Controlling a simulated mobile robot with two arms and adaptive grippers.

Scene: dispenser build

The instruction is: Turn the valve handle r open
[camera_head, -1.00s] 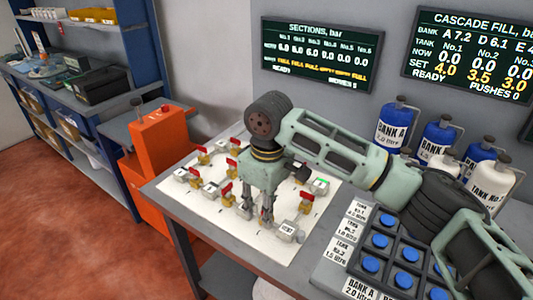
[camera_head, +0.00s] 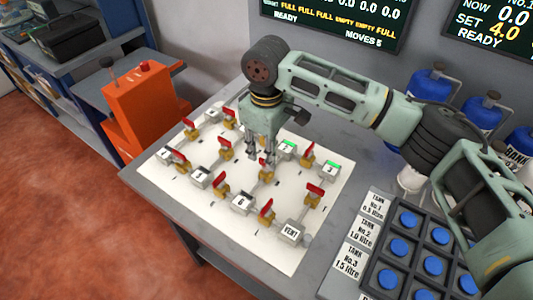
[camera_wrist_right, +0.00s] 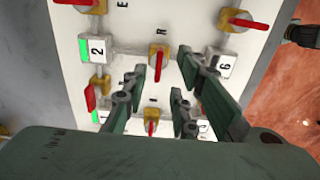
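The white valve board (camera_head: 215,230) carries several red-handled valves on pipes between numbered boxes. My right gripper (camera_head: 262,158) points down over the board's middle. In the right wrist view its two fingers (camera_wrist_right: 160,66) are apart and empty. A red valve handle (camera_wrist_right: 158,62) shows in the gap between them, with the letter R printed beside it. This handle lies across the pipe joining box 2 (camera_wrist_right: 97,50) and box 6 (camera_wrist_right: 223,66). The fingers are not visibly touching it. In the head view the gripper partly hides this valve.
Other red handles (camera_head: 314,190) stand close around the gripper. The VENT box (camera_head: 291,233) is at the board's near corner. A rack of blue buttons (camera_head: 391,247) is at the right, with blue tanks (camera_head: 432,88) behind. An orange cabinet (camera_head: 146,110) stands left of the table.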

